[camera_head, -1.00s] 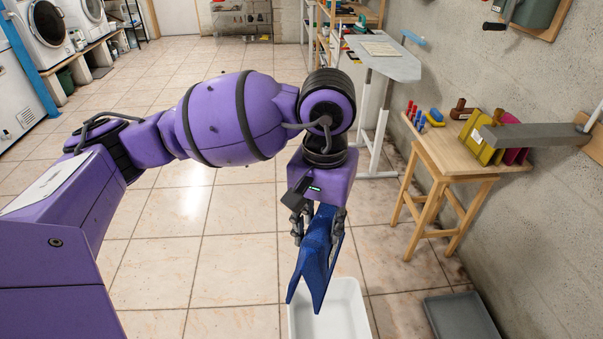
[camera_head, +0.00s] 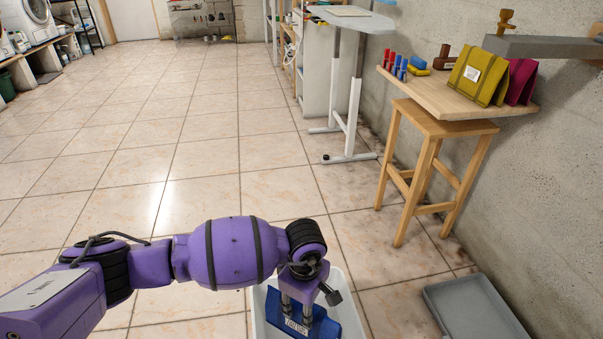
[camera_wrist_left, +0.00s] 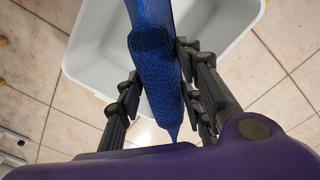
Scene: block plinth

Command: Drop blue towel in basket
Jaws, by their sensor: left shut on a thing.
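The blue towel (camera_head: 326,324) hangs from my left gripper (camera_head: 296,318), over or inside the white basket (camera_head: 259,325) on the floor. In the left wrist view, the fingers (camera_wrist_left: 160,98) are shut on the blue towel (camera_wrist_left: 160,75), one on each side. The white basket (camera_wrist_left: 92,60) lies behind the towel there. I cannot tell whether the towel touches the basket's bottom. A white label with dark print shows on the towel in the head view. My right gripper is not in view.
A grey tray (camera_head: 476,309) lies on the floor right of the basket. A wooden stool-like table (camera_head: 450,98) against the wall holds a yellow-green folded item (camera_head: 478,77), a magenta one (camera_head: 521,82) and small coloured pieces. Open tiled floor lies left and ahead.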

